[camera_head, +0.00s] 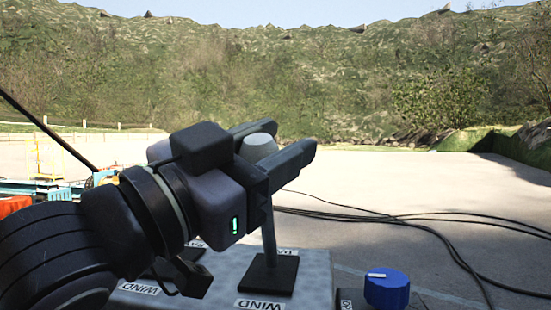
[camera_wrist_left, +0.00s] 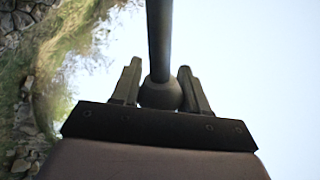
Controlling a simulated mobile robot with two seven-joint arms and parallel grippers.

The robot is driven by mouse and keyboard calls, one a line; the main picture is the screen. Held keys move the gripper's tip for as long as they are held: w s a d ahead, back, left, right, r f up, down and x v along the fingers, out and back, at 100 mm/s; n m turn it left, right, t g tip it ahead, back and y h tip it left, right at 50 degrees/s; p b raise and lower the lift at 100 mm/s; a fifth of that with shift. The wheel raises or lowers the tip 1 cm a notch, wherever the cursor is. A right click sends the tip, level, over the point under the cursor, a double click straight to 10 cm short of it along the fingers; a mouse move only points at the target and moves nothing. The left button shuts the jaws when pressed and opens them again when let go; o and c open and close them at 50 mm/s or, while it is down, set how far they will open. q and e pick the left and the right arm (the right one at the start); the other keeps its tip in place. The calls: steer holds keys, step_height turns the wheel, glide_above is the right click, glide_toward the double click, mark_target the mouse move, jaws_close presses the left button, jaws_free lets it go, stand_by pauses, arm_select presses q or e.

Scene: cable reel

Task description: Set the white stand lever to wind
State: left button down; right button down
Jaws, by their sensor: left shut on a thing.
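The white stand lever has a pale round knob (camera_head: 258,148), a thin grey shaft (camera_head: 268,225) and a black base plate (camera_head: 268,273) on a grey panel. My left gripper (camera_head: 279,142) is shut on the knob, with one finger on each side. The shaft stands close to upright. A WIND label (camera_head: 259,304) lies in front of the base, and a partly hidden label beginning "PA" (camera_head: 288,252) lies behind it. In the left wrist view the knob (camera_wrist_left: 160,93) sits between the two fingers and looks dark against the sky. My right gripper is not in view.
A second WIND label (camera_head: 138,288) is at left on the panel (camera_head: 318,275), mostly behind my left arm. A blue rotary knob (camera_head: 387,288) stands at right. Black cables (camera_head: 400,217) lie on the open ground behind. A yellow frame (camera_head: 45,157) is far left.

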arm_select(q)
steer(key=c, duration=0.6)
jaws_free()
steer(key=b+v, duration=0.1)
steer(key=v, duration=0.6)
steer(key=shift+s, duration=0.1)
